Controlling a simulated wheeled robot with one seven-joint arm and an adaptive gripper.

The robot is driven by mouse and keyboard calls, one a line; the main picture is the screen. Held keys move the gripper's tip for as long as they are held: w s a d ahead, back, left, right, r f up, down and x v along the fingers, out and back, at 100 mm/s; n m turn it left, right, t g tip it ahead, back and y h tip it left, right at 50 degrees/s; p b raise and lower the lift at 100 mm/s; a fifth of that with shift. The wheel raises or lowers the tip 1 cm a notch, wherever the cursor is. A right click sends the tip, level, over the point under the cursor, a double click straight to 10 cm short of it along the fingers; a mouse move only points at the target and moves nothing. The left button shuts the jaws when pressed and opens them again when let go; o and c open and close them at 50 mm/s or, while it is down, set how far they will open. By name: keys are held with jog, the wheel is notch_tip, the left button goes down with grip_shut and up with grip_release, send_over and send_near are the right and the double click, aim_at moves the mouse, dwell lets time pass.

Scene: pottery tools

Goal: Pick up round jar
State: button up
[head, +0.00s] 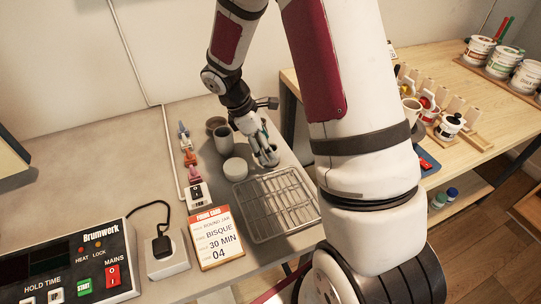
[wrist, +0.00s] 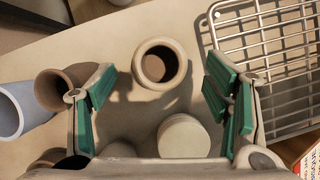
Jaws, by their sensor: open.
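A beige round jar (wrist: 176,82) with a dark open mouth stands upright in the wrist view, seen from above. It lies between and slightly beyond the fingertips of my gripper (wrist: 162,85). The green-padded fingers are wide apart, with a gap on both sides of the jar and nothing held. In the head view my gripper (head: 266,150) hangs low over the counter beside the wire rack; it largely hides the round jar there.
A pale plain cylinder (wrist: 183,136) stands close to the jar; it also shows in the head view (head: 235,168). Brown (wrist: 58,92) and blue-grey (wrist: 12,108) vessels crowd the left. A wire rack (wrist: 262,50) lies at right. A firing card (head: 215,238) stands before the rack.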

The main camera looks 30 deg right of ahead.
jog(key=x, duration=0.4)
jog(key=shift+f, duration=0.25)
jog(key=c, duration=1.3)
